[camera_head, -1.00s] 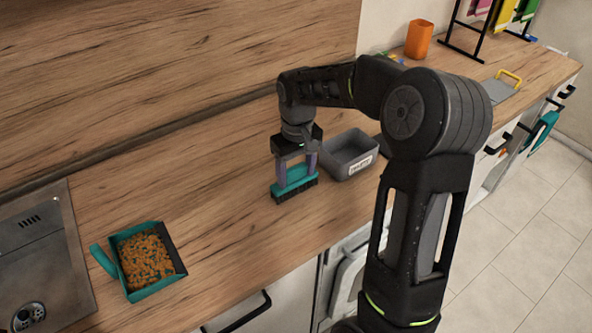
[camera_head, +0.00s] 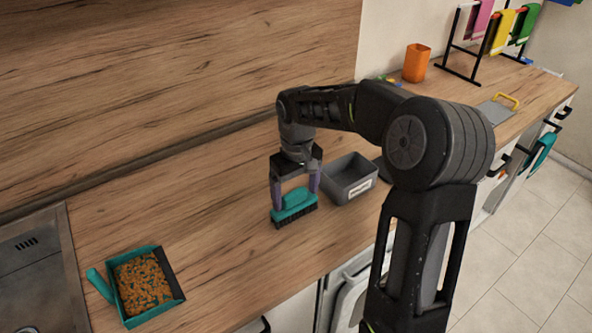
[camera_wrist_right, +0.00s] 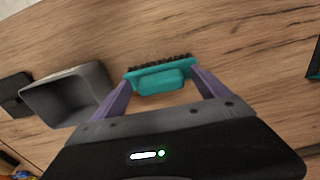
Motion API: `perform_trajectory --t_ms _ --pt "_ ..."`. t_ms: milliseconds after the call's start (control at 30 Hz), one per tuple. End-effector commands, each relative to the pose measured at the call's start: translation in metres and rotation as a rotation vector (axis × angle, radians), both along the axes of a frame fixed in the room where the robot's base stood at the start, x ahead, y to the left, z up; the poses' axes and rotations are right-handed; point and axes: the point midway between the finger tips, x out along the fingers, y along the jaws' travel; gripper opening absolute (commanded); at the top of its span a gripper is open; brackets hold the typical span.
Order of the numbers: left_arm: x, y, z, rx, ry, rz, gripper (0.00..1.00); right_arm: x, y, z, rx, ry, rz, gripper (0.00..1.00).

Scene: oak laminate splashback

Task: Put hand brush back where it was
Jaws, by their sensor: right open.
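The teal hand brush (camera_head: 293,206) with dark bristles rests on the wooden counter, bristles down, left of the grey bin. My right gripper (camera_head: 294,193) is open with its purple fingers on either side of the brush, not closed on it. In the right wrist view the brush (camera_wrist_right: 160,80) lies between the spread fingertips of the gripper (camera_wrist_right: 163,88), with visible gaps beside its handle. My left gripper is not in view.
A grey bin (camera_head: 337,194) with a label stands right of the brush. A teal dustpan (camera_head: 120,313) holding orange-brown crumbs sits at the left, beside the sink (camera_head: 30,262). An orange cup (camera_head: 416,63) and a cloth rack (camera_head: 459,74) stand farther back. Counter between dustpan and brush is clear.

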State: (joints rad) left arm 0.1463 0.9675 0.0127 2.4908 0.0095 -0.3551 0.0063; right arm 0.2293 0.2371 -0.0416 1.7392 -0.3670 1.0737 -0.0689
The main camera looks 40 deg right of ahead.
Motion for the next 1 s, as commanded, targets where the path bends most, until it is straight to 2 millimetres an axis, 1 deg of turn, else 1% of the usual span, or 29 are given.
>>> perform_trajectory --t_ms 300,400,500,667,1000 --pt "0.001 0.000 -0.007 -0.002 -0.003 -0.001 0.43 0.000 0.000 0.064 -0.001 -0.007 0.000 0.85" --pt "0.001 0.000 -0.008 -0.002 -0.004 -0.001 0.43 -0.001 0.000 0.082 -0.001 -0.005 0.001 0.85" --pt "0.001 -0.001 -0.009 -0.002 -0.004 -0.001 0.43 -0.002 0.000 0.096 -0.001 -0.003 0.000 0.85" --pt "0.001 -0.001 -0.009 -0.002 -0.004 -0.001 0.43 -0.003 0.000 0.106 0.000 -0.001 0.000 0.85" --pt "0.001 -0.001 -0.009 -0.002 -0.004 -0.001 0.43 -0.003 0.000 0.106 0.000 -0.001 0.001 0.85"
